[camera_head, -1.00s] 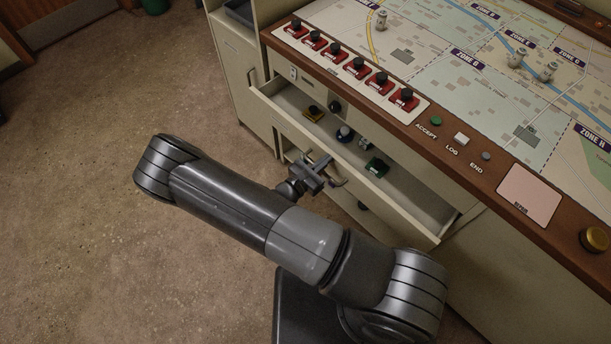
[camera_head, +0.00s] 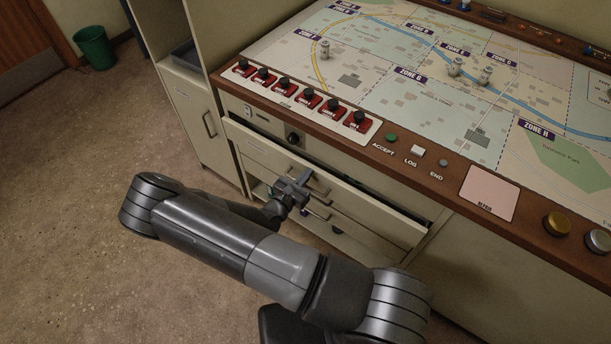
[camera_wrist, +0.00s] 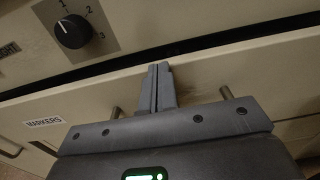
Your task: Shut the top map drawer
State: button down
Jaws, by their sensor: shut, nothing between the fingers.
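The top map drawer (camera_head: 375,212) sits below the console's wooden edge, its cream front almost flush. A narrow dark gap shows along its top, and its contents are hidden. In the wrist view the drawer front (camera_wrist: 72,108) carries a "MARKERS" label, and two handle posts (camera_wrist: 226,92) stick out. My gripper (camera_head: 300,182) is at the drawer front near the handle. In the wrist view its fingers (camera_wrist: 161,72) are shut and empty, with tips at the front's upper part between the posts. They seem to touch it.
A dark knob (camera_wrist: 72,32) is on the panel above the drawer. Red-based switches (camera_head: 307,98) line the map console (camera_head: 400,110). A cabinet (camera_head: 200,120) stands at left, with a green bin (camera_head: 95,48) beyond. Open floor (camera_head: 70,190) lies left of my arm.

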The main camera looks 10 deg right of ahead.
jog(key=v, duration=1.3)
jog(key=c, duration=2.1)
grip_release()
jog(key=shift+s+a, duration=0.2)
jog(key=shift+a, duration=0.05)
jog(key=shift+o, duration=0.7)
jog(key=shift+a+m, duration=0.1)
jog(key=shift+m, duration=0.2)
jog(key=o, duration=0.3)
jog(key=m, duration=0.1)
jog(key=m+g, duration=0.1)
jog(key=m, duration=0.1)
jog(key=shift+w+a+f+m+h, duration=0.1)
jog(key=shift+w+f+m+h, duration=0.2)
jog(key=shift+m, duration=0.1)
jog(key=shift+o, duration=0.9)
jog(key=m, duration=0.2)
jog(key=w+m+g, duration=0.1)
jog(key=m, duration=0.1)
jog(key=f+m+g+h, duration=0.1)
jog(key=m, duration=0.1)
jog(key=shift+w+a, duration=0.2)
jog(key=w+d+f+m+g, duration=0.3)
jog(key=w+d+m, duration=0.3)
jog(key=d+m, duration=0.3)
jog(key=shift+f+m+g, duration=0.2)
jog(key=shift+m+g, duration=0.2)
jog(key=shift+m, duration=0.7)
